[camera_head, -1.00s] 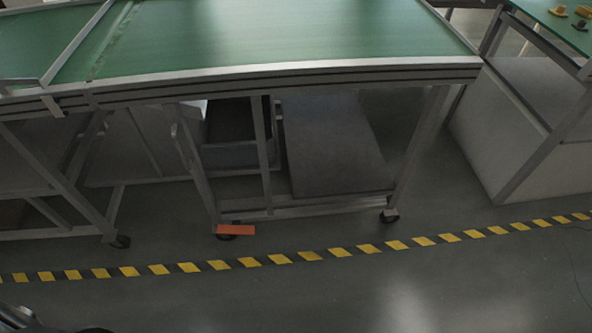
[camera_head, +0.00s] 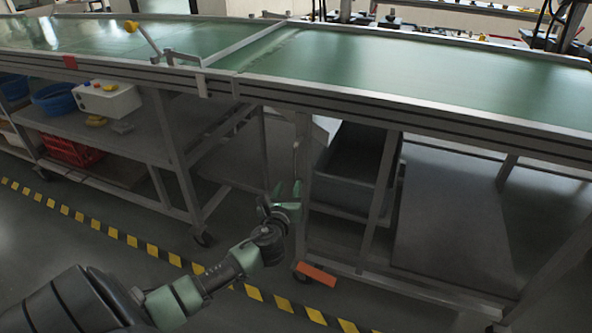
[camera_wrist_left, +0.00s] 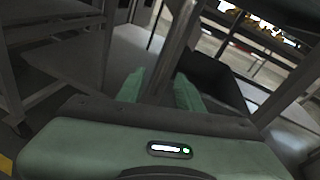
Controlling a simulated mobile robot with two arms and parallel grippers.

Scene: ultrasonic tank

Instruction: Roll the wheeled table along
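A wheeled table (camera_head: 440,112) with a green top and metal frame fills the right of the head view. A caster with an orange pedal (camera_head: 316,274) is under its near left leg. A slim upright bar (camera_head: 296,160) is at that leg. My left gripper (camera_head: 285,203) is in front of the leg, well below the tabletop. In the left wrist view its green fingers (camera_wrist_left: 160,90) are apart, with a metal post (camera_wrist_left: 176,45) showing between them. I cannot tell whether they touch it. My right gripper is not in view.
A grey bin (camera_head: 350,170) sits under the right table. Yellow-black tape (camera_head: 135,242) crosses the floor, clear at lower left.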

